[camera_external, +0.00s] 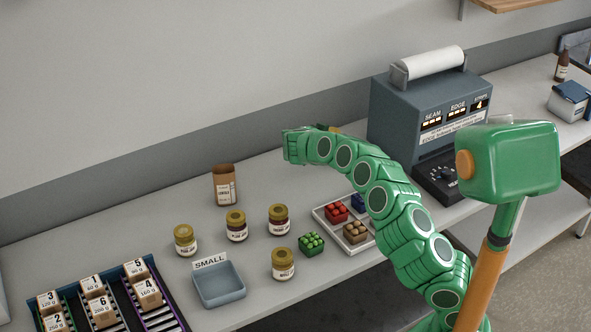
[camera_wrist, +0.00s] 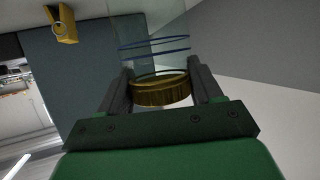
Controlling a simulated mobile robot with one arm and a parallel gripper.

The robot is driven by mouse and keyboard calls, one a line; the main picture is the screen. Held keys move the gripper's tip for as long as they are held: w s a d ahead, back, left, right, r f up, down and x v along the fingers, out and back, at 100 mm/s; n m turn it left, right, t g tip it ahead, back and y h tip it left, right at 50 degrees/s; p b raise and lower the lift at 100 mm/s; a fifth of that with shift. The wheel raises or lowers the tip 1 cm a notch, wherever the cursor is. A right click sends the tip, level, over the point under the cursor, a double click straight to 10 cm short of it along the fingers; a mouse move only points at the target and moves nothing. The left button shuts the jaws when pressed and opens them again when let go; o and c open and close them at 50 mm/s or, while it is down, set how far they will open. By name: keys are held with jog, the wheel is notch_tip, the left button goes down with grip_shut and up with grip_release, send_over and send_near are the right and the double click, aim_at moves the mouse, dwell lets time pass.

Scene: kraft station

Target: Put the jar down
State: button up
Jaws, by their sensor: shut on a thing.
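In the wrist view my gripper (camera_wrist: 162,84) is shut on a jar. The gold lid (camera_wrist: 160,93) sits between the two dark fingers, and clear glass with thin blue rings (camera_wrist: 154,46) extends beyond it. The jar's far end is cut off by the picture edge. In the external view my arm's green end (camera_external: 297,146) is raised over the back of the counter (camera_external: 120,236). The fingers and held jar cannot be made out there. Several gold-lidded jars stand upright on the counter, including a front one (camera_external: 283,264) and a left one (camera_external: 185,240).
An empty blue tray (camera_external: 220,287) lies before a SMALL sign (camera_external: 210,262). Numbered boxes (camera_external: 104,309) fill racks at front left.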

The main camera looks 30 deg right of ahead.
jog(key=shift+f, duration=1.5)
jog(key=shift+f, duration=0.15)
jog(key=o, duration=1.2)
